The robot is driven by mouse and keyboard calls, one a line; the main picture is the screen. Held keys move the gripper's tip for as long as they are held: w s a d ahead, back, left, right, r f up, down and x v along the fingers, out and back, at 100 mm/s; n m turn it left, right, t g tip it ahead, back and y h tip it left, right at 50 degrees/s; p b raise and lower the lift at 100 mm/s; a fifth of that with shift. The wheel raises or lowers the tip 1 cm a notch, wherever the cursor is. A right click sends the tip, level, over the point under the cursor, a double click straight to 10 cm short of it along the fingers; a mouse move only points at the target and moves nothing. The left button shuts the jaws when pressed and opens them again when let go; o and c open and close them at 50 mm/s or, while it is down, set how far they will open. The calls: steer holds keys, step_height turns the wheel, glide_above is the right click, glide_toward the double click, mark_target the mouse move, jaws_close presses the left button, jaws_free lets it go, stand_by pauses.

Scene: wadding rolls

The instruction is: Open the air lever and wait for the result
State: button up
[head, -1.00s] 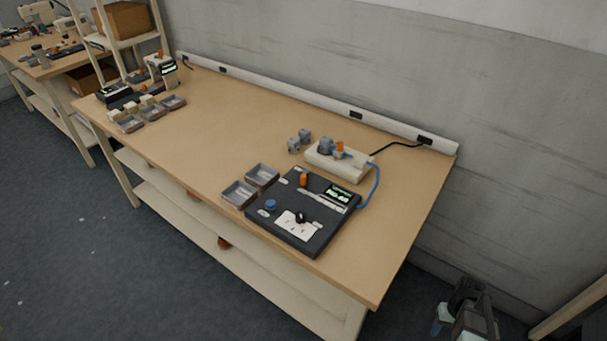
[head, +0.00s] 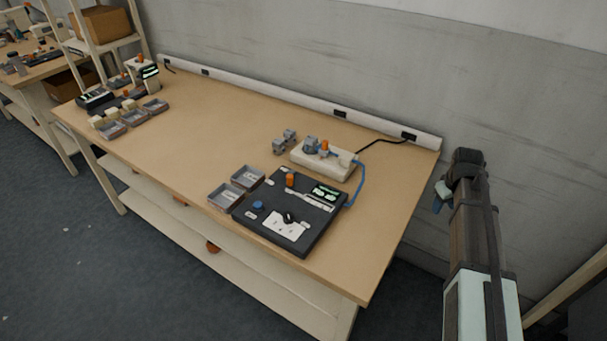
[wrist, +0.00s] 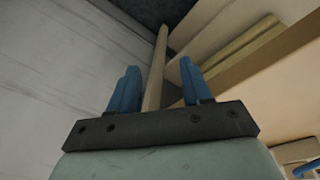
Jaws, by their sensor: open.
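A black control panel (head: 318,233) lies on the wooden table near its front right part. It carries an orange knob or lever (head: 290,180), a blue button (head: 258,206), a black knob on a white plate (head: 287,218) and a lit green display (head: 325,192). I cannot tell for sure which part is the air lever. Behind it stands a cream unit (head: 324,160) with grey and orange parts, joined by a blue hose (head: 360,183). My gripper (head: 440,197) is right of the table, away from the panel. In the wrist view my gripper (wrist: 157,90) has its blue fingers apart, with nothing between them.
Two grey trays (head: 225,196) sit left of the panel, and small grey parts (head: 284,142) lie behind. More trays and devices stand at the table's far left. A white socket rail (head: 275,95) runs along the wall. The table's middle is clear.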

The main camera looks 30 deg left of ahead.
steer(key=a+r+n, duration=0.2)
steer(key=a+r, duration=0.3)
steer(key=a, duration=0.2)
step_height(320, 180, up, 14)
steer(key=r+n+g, duration=0.1)
steer(key=n+g, duration=0.1)
steer(key=n, duration=0.5)
glide_above(290, 176)
step_height(290, 176, down, 14)
steer(key=shift+r, duration=0.25)
steer(key=shift+c, duration=0.4)
jaws_close()
